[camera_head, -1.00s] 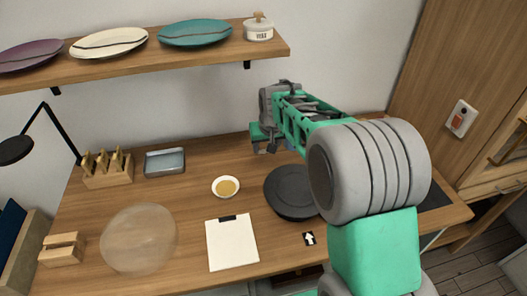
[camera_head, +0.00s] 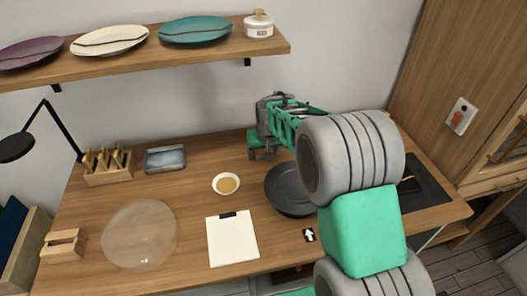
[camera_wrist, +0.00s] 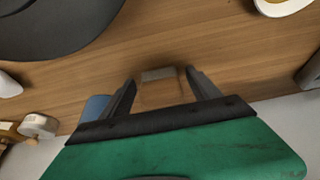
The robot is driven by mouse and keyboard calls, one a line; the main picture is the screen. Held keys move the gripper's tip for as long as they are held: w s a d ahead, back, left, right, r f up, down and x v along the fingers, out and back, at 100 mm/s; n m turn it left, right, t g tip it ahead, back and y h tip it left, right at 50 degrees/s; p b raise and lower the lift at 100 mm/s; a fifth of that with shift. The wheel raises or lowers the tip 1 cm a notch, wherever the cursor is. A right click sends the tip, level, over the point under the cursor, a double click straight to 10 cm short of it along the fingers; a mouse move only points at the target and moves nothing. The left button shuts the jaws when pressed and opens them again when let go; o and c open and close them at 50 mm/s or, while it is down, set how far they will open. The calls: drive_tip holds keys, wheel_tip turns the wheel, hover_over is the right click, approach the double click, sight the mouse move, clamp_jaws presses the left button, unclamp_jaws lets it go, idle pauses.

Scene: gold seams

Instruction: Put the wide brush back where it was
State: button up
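My gripper (camera_head: 262,152) is over the back of the table, right of the small bowl. In the wrist view my gripper (camera_wrist: 160,78) has its two dark fingers apart. A small grey-and-brown block-like thing (camera_wrist: 158,75) shows between the fingertips, with a gap on each side; I cannot tell what it is. Several brushes (camera_head: 103,158) stand in a wooden rack (camera_head: 108,176) at the back left. I cannot pick out the wide brush for sure. A thin golden thing (camera_head: 407,181) lies on the dark mat (camera_head: 428,192) at the right, partly hidden by my arm.
A dark round turntable (camera_head: 285,195) stands below my gripper. A small white bowl (camera_head: 226,184), a grey-blue tray (camera_head: 165,160), a clipboard (camera_head: 232,240), a translucent round thing (camera_head: 138,235) and a wooden holder (camera_head: 63,245) are on the table. A shelf with plates (camera_head: 195,31) hangs above.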

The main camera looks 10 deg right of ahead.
drive_tip(key=shift+r, duration=0.5)
drive_tip(key=v, duration=1.2)
drive_tip(key=shift+g, duration=0.3)
drive_tip(key=s, duration=1.1)
drive_tip(key=shift+s+a+b, duration=0.15)
drive_tip(key=shift+s+b, duration=0.25)
drive_tip(key=shift+g, duration=0.3)
drive_tip(key=s+f, duration=0.1)
drive_tip(key=s, duration=0.2)
drive_tip(key=s+f, duration=0.1)
drive_tip(key=s, duration=0.3)
drive_tip(key=s+f, duration=0.1)
drive_tip(key=s, duration=0.2)
drive_tip(key=shift+s+f, duration=0.25)
drive_tip(key=shift+c, duration=0.2)
